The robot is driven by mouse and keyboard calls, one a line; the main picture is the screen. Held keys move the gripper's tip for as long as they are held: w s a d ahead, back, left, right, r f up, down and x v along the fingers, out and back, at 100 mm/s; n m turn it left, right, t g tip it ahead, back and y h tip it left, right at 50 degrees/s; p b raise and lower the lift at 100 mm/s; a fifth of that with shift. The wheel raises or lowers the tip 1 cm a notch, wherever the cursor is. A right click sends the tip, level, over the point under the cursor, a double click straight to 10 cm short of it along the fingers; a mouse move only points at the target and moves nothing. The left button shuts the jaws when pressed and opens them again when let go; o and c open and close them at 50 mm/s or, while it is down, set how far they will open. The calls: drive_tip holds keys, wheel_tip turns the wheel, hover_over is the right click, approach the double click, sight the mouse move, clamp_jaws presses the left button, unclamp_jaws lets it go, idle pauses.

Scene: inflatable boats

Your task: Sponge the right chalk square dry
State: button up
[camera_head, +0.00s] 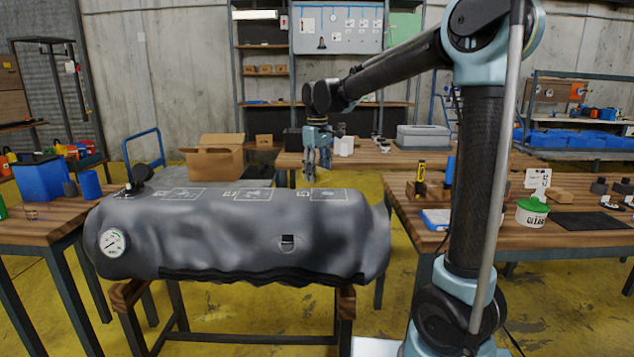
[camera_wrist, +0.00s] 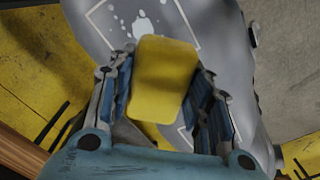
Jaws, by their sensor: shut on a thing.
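My gripper (camera_head: 318,172) hangs above the right end of the grey inflatable tube, apart from its top. In the wrist view my gripper (camera_wrist: 165,95) is shut on a yellow sponge (camera_wrist: 163,78), held between its two fingers. The sponge cannot be made out in the head view. The right chalk square (camera_head: 335,194) lies on top of the grey tube (camera_head: 240,235), just below my gripper. In the wrist view a chalk square (camera_wrist: 100,12) with pale wet-looking drops (camera_wrist: 142,24) shows beyond the sponge, which hides part of the surface.
The middle chalk square (camera_head: 248,195) and left chalk square (camera_head: 185,194) lie along the tube. A pressure gauge (camera_head: 112,242) is on its left end, a black valve or cap (camera_head: 141,174) on top. A wooden table (camera_head: 480,232) with tools and a green-lidded pot (camera_head: 532,211) stands at right.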

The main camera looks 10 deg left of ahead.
drive_tip(key=shift+r, duration=1.35)
